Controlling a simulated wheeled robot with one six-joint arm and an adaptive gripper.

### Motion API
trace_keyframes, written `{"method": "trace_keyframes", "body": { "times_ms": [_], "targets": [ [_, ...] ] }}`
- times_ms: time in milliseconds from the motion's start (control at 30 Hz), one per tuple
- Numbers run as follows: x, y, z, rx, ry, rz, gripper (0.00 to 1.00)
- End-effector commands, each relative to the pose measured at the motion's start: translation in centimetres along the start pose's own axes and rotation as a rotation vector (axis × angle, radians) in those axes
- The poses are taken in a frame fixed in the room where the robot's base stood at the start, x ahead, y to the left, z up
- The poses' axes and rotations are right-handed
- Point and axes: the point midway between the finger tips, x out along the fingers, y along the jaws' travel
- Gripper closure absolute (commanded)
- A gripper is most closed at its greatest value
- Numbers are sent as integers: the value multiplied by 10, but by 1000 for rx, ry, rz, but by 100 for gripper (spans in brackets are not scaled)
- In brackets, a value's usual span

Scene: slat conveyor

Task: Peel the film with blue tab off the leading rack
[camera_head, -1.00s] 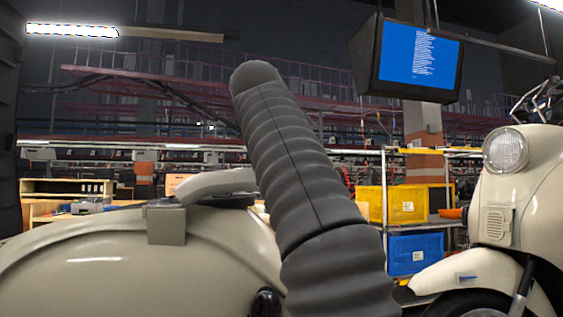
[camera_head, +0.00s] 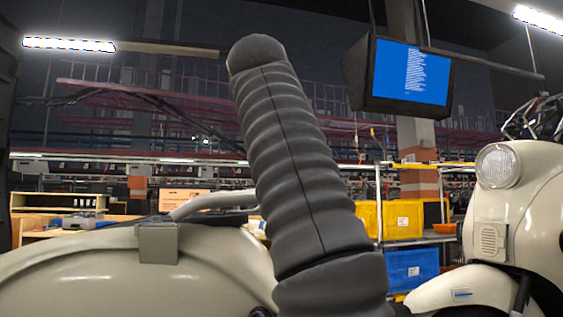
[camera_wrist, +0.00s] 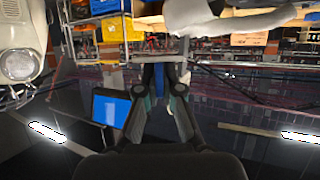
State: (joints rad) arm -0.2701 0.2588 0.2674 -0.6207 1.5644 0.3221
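My gripper (camera_wrist: 164,78) shows in the wrist view, which is upside down. In the head view my grey ribbed arm rises through the middle and hides part of the hall; the gripper itself does not show there.
Cream scooters stand close by, one at lower left (camera_head: 90,275) and one at right (camera_head: 535,215). Behind are a shelf with a yellow bin (camera_head: 403,220) and a blue bin (camera_head: 412,270), a wooden bench (camera_head: 45,237), and a hanging monitor (camera_head: 410,72) with a blue screen.

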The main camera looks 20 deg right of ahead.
Motion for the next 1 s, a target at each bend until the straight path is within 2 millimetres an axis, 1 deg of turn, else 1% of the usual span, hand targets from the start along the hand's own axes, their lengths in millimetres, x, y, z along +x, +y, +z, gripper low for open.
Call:
{"method": "trace_keyframes", "body": {
  "times_ms": [267,1000],
  "targets": [
    [-4,2,2,1,2,0,100],
    [-57,27,26,0,1,-1,100]
  ]
}}
